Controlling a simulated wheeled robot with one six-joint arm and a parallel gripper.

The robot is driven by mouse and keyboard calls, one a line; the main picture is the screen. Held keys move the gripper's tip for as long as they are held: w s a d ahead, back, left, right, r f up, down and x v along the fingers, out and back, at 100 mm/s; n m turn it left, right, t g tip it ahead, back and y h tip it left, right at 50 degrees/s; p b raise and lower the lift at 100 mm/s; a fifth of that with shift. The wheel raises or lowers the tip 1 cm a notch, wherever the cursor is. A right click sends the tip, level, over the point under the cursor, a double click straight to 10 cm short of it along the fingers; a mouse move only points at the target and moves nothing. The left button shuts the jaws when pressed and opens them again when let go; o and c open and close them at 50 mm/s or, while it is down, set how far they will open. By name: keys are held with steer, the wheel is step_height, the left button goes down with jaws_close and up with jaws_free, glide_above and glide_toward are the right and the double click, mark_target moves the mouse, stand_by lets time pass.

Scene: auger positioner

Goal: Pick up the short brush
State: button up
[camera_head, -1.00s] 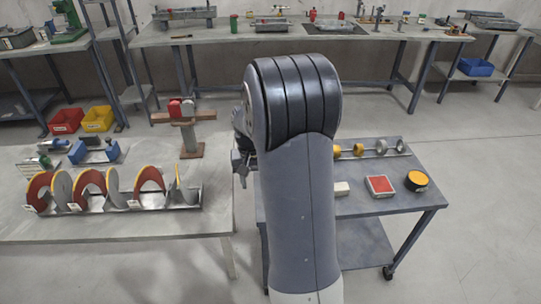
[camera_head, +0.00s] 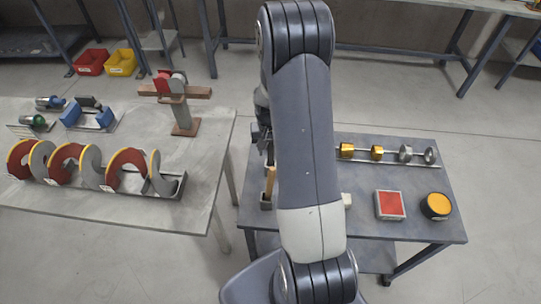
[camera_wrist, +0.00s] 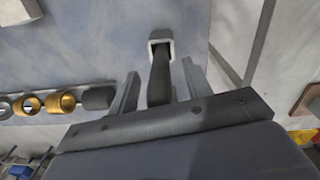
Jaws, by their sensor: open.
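What I take for the short brush (camera_head: 271,181) shows in the head view as an upright tan handle in a small grey holder (camera_head: 266,204) at the cart's left side. Its bristles cannot be made out. My gripper (camera_head: 265,148) is above it, partly hidden by my arm. In the wrist view my gripper (camera_wrist: 160,78) is open, and a dark upright bar (camera_wrist: 160,72), apparently the brush handle, shows between the fingers. It rises from a pale square socket (camera_wrist: 161,36). I cannot tell whether the fingers touch it.
The grey cart (camera_head: 410,170) carries a rail of gold and grey rings (camera_head: 377,153), a red-topped square block (camera_head: 389,205) and a yellow-topped black disc (camera_head: 436,206). A bench (camera_head: 215,160) with an auger (camera_head: 120,168) stands left across a gap.

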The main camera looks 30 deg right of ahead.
steer(key=shift+f, duration=0.15)
jaws_close()
stand_by(0.4)
